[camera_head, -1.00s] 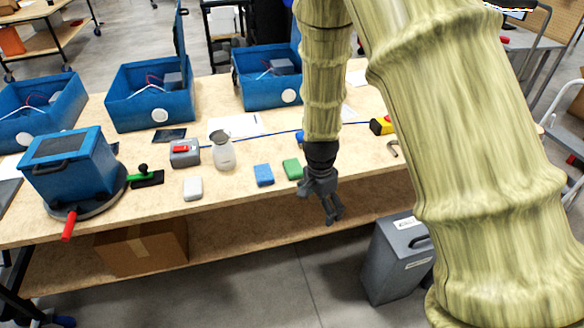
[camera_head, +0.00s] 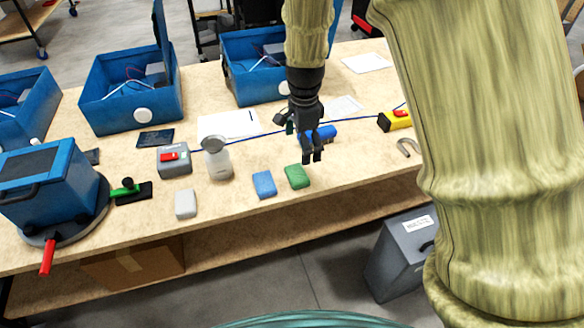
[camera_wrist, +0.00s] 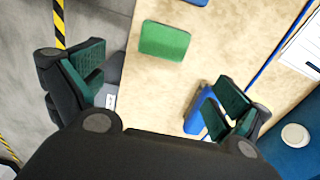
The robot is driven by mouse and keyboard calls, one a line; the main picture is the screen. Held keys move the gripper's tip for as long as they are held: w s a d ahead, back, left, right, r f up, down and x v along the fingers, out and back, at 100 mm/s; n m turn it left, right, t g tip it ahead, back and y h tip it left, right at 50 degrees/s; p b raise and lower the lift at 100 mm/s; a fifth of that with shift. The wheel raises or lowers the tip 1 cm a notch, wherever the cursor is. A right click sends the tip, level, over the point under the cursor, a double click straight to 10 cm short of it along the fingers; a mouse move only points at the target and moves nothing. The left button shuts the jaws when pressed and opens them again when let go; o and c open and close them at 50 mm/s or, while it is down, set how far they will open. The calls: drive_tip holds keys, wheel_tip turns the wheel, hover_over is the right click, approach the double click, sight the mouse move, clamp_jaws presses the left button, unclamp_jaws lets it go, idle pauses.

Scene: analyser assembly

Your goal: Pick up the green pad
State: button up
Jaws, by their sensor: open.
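The green pad (camera_head: 297,176) lies flat on the wooden table near its front edge, just right of a blue pad (camera_head: 264,184). In the wrist view the green pad (camera_wrist: 165,42) lies beyond the fingertips, between their lines of reach, with nothing touching it. My gripper (camera_head: 312,157) is above the table, a little behind and to the right of the green pad in the head view. In the wrist view my gripper (camera_wrist: 168,80) shows its two fingers spread wide and empty.
A white pad (camera_head: 185,204), a grey box with a red switch (camera_head: 174,160) and a silver-topped container (camera_head: 216,158) stand to the left. A blue cylinder (camera_head: 322,134) lies behind my gripper. Blue bins (camera_head: 130,105) line the back. The front table edge is close to the pads.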

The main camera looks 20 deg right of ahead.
sight(297, 173)
drive_tip(key=f, duration=0.4)
drive_tip(key=shift+a+f, duration=0.35)
drive_tip(key=shift+f+p, duration=0.4)
drive_tip(key=shift+w+a+f+p, duration=0.15)
drive_tip(key=shift+f+p, duration=0.1)
drive_tip(key=shift+f, duration=0.95)
drive_tip(key=shift+a+f+p, duration=0.1)
drive_tip(key=shift+f+p, duration=0.1)
drive_tip(key=shift+f, duration=1)
drive_tip(key=c, duration=0.9)
